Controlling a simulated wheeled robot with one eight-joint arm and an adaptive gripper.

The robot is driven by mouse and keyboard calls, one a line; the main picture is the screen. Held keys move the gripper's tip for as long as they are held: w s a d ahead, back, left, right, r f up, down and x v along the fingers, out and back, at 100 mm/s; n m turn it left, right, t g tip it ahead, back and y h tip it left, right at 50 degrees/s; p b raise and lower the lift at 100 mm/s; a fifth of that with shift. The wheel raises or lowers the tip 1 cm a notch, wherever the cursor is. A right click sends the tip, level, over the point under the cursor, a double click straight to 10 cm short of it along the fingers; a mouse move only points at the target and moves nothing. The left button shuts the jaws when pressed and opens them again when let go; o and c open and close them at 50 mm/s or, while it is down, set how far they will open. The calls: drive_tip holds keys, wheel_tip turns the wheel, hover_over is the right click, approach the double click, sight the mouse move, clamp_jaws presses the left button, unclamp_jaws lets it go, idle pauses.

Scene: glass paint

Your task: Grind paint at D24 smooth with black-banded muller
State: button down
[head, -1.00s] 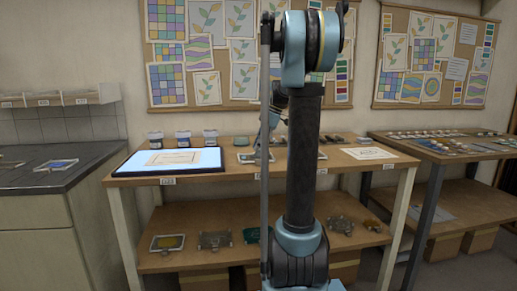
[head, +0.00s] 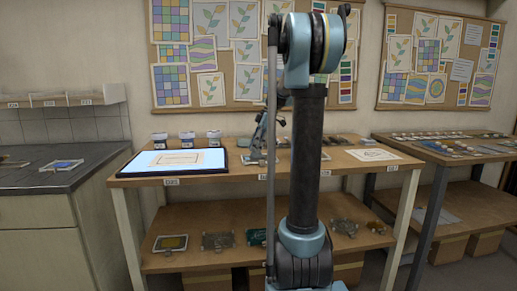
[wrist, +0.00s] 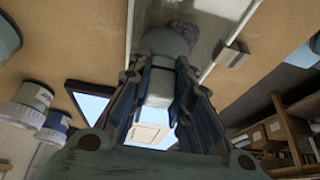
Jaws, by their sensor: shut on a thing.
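My gripper (wrist: 160,76) is shut on a pale grey, rounded muller (wrist: 166,44), seen between its fingers in the wrist view. The muller's far end is at a pale glass slab (wrist: 205,20), beside a dark grey, grainy patch (wrist: 183,29) that looks like paint. I cannot tell whether the muller touches the slab. In the head view my arm hides most of the work spot, and the gripper (head: 258,148) shows only partly, above a small slab on the table. The label D24 cannot be read.
A grey block (wrist: 232,54) lies at the slab's edge. A lit panel (head: 215,160) covers the table's left part, with several jars (head: 187,139) behind it. A white sheet (head: 373,155) lies at the right. More slabs (head: 171,243) rest on the lower shelf.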

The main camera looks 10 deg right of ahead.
drive_tip(key=shift+s+a, duration=0.4)
drive_tip(key=shift+s, duration=0.3)
drive_tip(key=shift+s+d, duration=0.45)
drive_tip(key=shift+s, duration=0.15)
drive_tip(key=shift+d, duration=1.15)
drive_tip(key=shift+w+d, duration=0.4)
drive_tip(key=shift+w, duration=0.25)
drive_tip(key=shift+r, duration=2.55)
hover_over(264, 157)
drive_tip(key=shift+s+a+f, duration=0.15)
drive_tip(key=shift+f, duration=2)
